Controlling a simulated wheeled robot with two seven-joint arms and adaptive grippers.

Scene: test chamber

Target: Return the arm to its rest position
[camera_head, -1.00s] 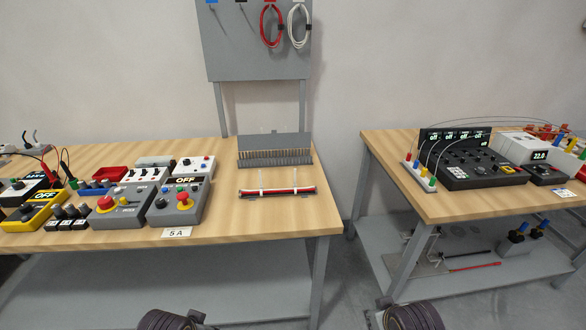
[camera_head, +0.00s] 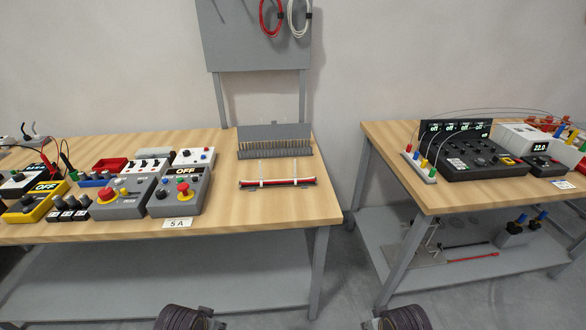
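Two dark ribbed round parts of my own body show at the bottom edge, one left of the middle and one to its right. I cannot make out fingers on either, so neither gripper is clearly in view. No arm reaches over the tables.
Control boxes with red stop buttons (camera_head: 180,192) crowd the left table's left half, behind a "5 A" label (camera_head: 177,223). A grey comb-like rack (camera_head: 274,148) stands behind the bundle. The right table (camera_head: 433,200) carries a black console (camera_head: 476,158). A floor gap separates the tables.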

